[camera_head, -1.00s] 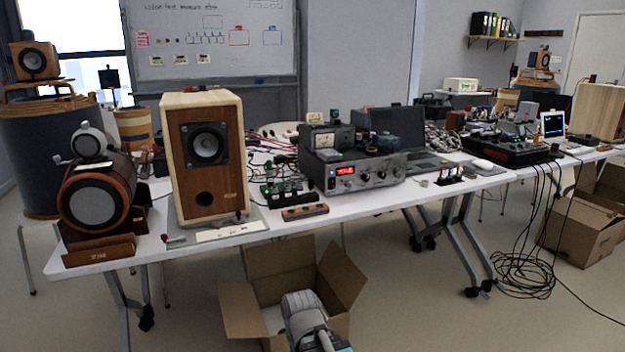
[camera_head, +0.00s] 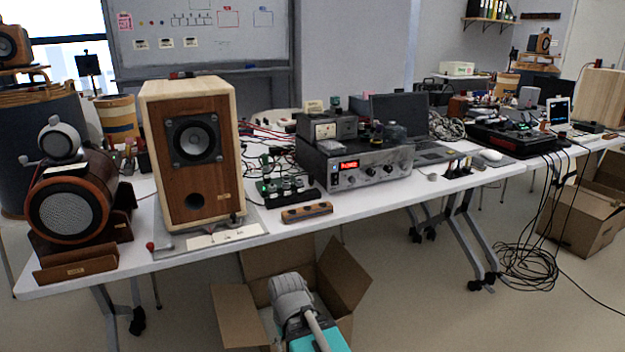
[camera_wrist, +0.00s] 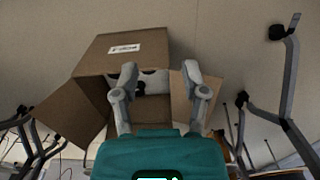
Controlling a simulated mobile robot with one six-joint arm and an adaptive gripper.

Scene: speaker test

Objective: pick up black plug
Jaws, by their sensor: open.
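I cannot make out the black plug for certain. Several small dark upright pieces (camera_head: 457,166) stand near the table's right front edge in the head view, too small to identify. In the wrist view, my gripper (camera_wrist: 160,72) is open, its two grey fingers apart with nothing held between them. An open cardboard box (camera_wrist: 88,97) lies beyond the fingers, with a small dark shape inside that I cannot identify. In the head view, grey and teal parts of my arm show in front of the box (camera_head: 238,312); the fingers are not clear there.
The white table (camera_head: 365,207) carries a wooden speaker (camera_head: 211,185), a round speaker (camera_head: 75,210), an amplifier (camera_head: 355,166), a laptop (camera_head: 400,115) and a small wooden block (camera_head: 307,212). Black cables (camera_head: 530,265) hang to the floor at right. Bare floor (camera_head: 420,300) lies in front.

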